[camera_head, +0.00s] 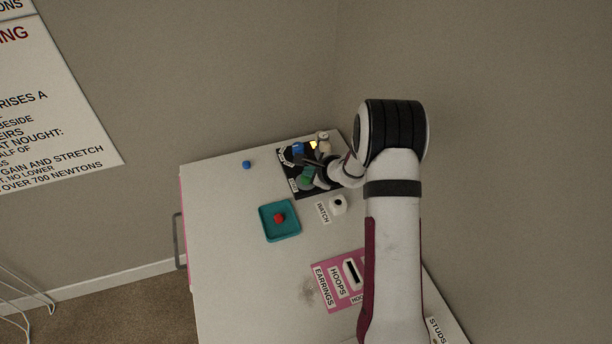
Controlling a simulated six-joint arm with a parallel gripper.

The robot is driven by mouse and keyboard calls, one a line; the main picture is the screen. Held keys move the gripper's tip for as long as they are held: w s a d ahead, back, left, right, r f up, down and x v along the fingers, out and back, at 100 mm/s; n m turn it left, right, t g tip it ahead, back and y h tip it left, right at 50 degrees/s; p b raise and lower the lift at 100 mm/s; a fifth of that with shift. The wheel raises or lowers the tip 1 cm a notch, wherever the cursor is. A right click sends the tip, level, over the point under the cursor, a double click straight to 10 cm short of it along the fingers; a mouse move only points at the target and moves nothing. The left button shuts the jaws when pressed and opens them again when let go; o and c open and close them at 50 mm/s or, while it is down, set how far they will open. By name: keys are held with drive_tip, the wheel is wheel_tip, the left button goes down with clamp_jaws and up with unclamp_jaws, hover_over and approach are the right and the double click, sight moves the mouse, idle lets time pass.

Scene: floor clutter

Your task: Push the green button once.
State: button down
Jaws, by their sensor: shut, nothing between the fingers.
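A black panel (284,166) lies at the back right of the white table top. On it are a green button (304,178) towards the front and a blue button (298,148) at the back left. My gripper (311,163) is over the panel, reaching in from the right. It is shut and empty, with its dark fingers just behind the green button in the picture. Part of the panel is hidden by the gripper and wrist. I cannot tell whether the fingers touch anything.
A small yellow lit part (313,145) shows behind my gripper. A teal tray (266,224) holds a red block (279,218). A blue block (247,165) lies at the back left. A white watch stand (338,204) and a pink earrings board (325,292) are nearer. The left of the table is clear.

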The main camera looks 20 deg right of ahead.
sight(309, 179)
drive_tip(key=shift+f, duration=0.6)
idle(0.5)
drive_tip(key=shift+r, duration=1.2)
drive_tip(key=shift+r, duration=2.5)
